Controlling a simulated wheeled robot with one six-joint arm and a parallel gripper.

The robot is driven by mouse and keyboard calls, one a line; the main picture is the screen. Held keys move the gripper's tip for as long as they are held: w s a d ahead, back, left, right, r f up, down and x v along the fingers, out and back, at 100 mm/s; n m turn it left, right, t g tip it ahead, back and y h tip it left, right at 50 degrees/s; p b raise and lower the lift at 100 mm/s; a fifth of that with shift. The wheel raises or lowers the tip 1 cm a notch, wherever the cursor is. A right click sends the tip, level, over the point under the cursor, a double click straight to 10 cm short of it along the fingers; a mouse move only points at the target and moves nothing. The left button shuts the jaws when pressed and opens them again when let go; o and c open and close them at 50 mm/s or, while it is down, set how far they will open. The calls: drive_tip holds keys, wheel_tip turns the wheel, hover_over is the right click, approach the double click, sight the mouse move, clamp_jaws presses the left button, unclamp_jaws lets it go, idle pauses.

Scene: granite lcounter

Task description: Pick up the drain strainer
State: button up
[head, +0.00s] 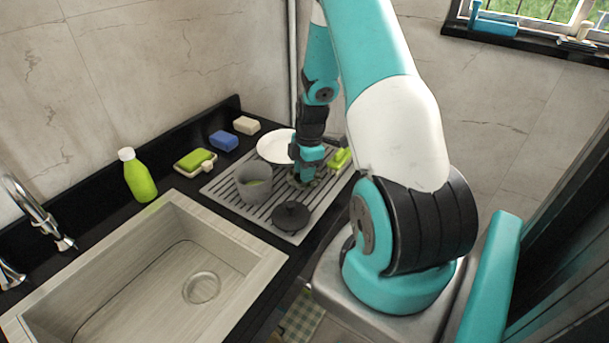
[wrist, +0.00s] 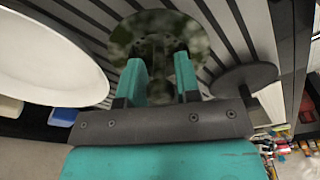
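The drain strainer (wrist: 158,28) appears to be the round, mottled green-grey disc with small holes in the wrist view. It lies on the slatted drying rack, just past my fingertips. My gripper (wrist: 159,58) is open, with its two teal fingers apart and their tips overlapping the disc's near part in the picture. I cannot tell whether they touch it. In the head view my gripper (head: 304,178) points down low over the rack, and only a bit of the strainer shows around the fingers.
The sink (head: 150,262), green bottle (head: 139,177) and sponges (head: 223,140) are to the left.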

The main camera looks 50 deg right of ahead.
clamp_jaws()
drive_tip(key=shift+r, duration=0.15)
